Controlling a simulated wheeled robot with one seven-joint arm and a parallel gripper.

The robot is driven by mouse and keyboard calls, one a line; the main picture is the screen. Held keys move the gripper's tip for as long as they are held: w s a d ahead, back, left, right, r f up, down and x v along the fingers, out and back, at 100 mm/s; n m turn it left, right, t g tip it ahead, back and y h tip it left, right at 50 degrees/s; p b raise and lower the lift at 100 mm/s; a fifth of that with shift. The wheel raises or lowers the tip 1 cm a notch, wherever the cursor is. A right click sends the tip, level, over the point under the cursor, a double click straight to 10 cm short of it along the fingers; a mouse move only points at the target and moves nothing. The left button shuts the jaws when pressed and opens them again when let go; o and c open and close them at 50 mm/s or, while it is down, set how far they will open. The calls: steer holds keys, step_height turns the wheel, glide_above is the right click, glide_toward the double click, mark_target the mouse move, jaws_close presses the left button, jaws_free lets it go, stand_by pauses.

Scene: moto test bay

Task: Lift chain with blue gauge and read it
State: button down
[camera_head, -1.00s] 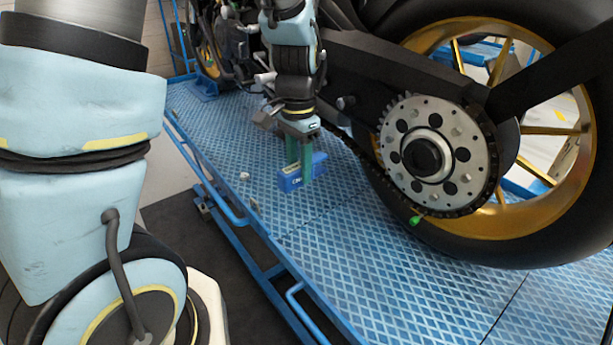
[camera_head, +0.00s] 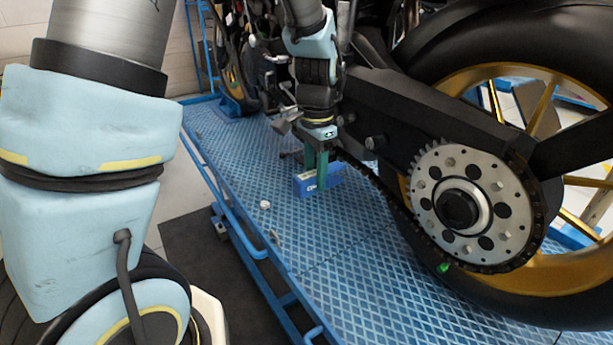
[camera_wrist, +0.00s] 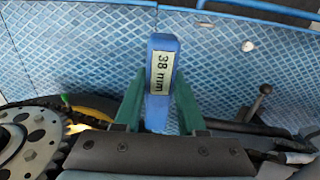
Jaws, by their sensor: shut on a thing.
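The blue gauge (camera_head: 305,187) is a small block held between the green fingers of my gripper (camera_head: 317,168). In the wrist view the gauge (camera_wrist: 157,112) stands between both fingers of my gripper (camera_wrist: 159,105), its pale label reading "38 mm". The dark chain (camera_head: 396,203) runs from the rear sprocket (camera_head: 462,207) forward along the swingarm, passing behind and to the right of the gripper in the head view. The gauge's far end is hidden there, and I cannot tell whether it touches the chain.
The motorcycle's rear wheel (camera_head: 470,75) and black swingarm (camera_head: 430,120) are close on the right. The blue lift platform (camera_head: 330,245) has free room in front of the gauge. A small white piece (camera_head: 265,205) lies on it. A green marker (camera_head: 443,267) sits on the lower chain.

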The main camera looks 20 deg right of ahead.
mark_target(337, 164)
steer(key=shift+w+d+p, duration=0.2)
steer(key=shift+w+d, duration=0.05)
steer(key=shift+d, duration=0.7)
steer(key=shift+w+d+p, duration=0.25)
steer(key=shift+d, duration=0.7)
steer(key=shift+w+d+p, duration=0.2)
steer(key=shift+w+d, duration=0.05)
steer(key=shift+d, duration=0.7)
steer(key=shift+r+p, duration=1.5)
steer(key=shift+r, duration=0.4)
steer(key=shift+f, duration=0.1)
steer(key=shift+f+b, duration=1.2)
steer(key=shift+f, duration=0.6)
steer(key=shift+s+a+b, duration=0.1)
steer(key=shift+s+a, duration=0.25)
steer(key=shift+a, duration=0.95)
steer(key=shift+s+a+b, duration=0.15)
steer(key=shift+s+a, duration=0.25)
steer(key=shift+a, duration=0.85)
steer(key=shift+s+a+b, duration=0.1)
steer(key=shift+s+a, duration=0.25)
steer(key=shift+a, duration=0.95)
